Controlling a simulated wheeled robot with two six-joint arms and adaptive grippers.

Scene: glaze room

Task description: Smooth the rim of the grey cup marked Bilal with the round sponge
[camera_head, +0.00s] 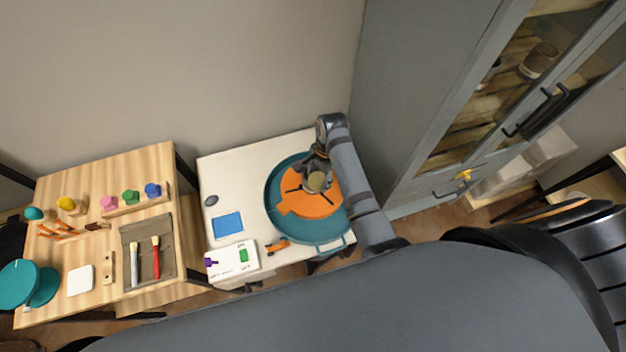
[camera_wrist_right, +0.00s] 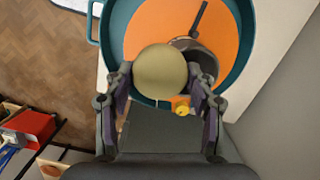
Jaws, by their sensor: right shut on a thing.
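My right gripper (camera_head: 316,166) is over the orange wheel disc (camera_head: 325,203) in the teal basin (camera_head: 273,200). In the right wrist view it (camera_wrist_right: 162,78) is shut on the round, tan sponge (camera_wrist_right: 160,72). The grey cup (camera_wrist_right: 206,57) stands on the orange disc just behind the sponge, which hides part of it. I cannot tell whether sponge and rim touch. In the head view the cup and sponge overlap under the gripper and are hard to separate. No name on the cup is readable. My left gripper is not in view.
A wooden table (camera_head: 100,170) with brushes and coloured pieces stands left. A grey cabinet (camera_head: 415,110) stands close on the right.

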